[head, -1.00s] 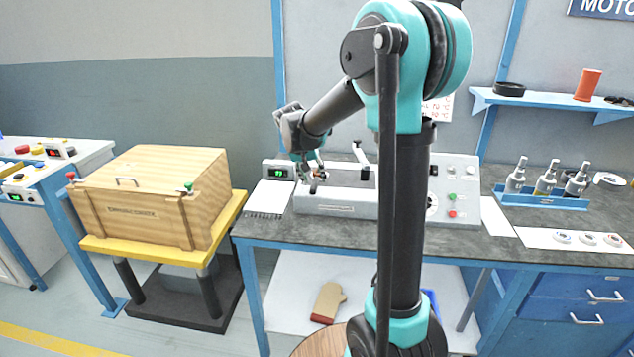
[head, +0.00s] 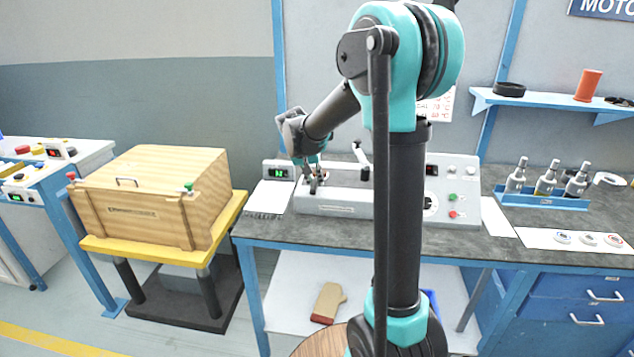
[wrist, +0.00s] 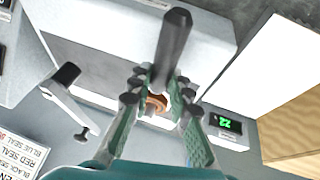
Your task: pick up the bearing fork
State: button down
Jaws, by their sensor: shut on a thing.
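My gripper (head: 311,175) is over the left part of the grey bench machine in the head view, pointing down. In the wrist view its fingers (wrist: 159,88) are closed on a dark, rounded bar, which I take to be the bearing fork (wrist: 173,42). The bar sticks out beyond the fingertips, towards the top of the picture. A copper-coloured ring (wrist: 157,103) shows between the fingers; I cannot tell whether it belongs to the fork. In the head view the fork is small and mostly hidden by the gripper. I cannot tell whether it still touches the machine.
The grey machine (head: 335,211) has a raised clamp arm (wrist: 70,100) beside my gripper. A green-digit display (head: 280,173) stands at its left. A wooden crate (head: 150,190) is on a yellow-topped stand further left. A bottle rack (head: 545,200) stands at the right.

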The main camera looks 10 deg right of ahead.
aim_at(315, 179)
notch_tip(315, 179, up, 20)
dwell(0.7)
jog(key=shift+f, duration=0.1)
dwell(0.3)
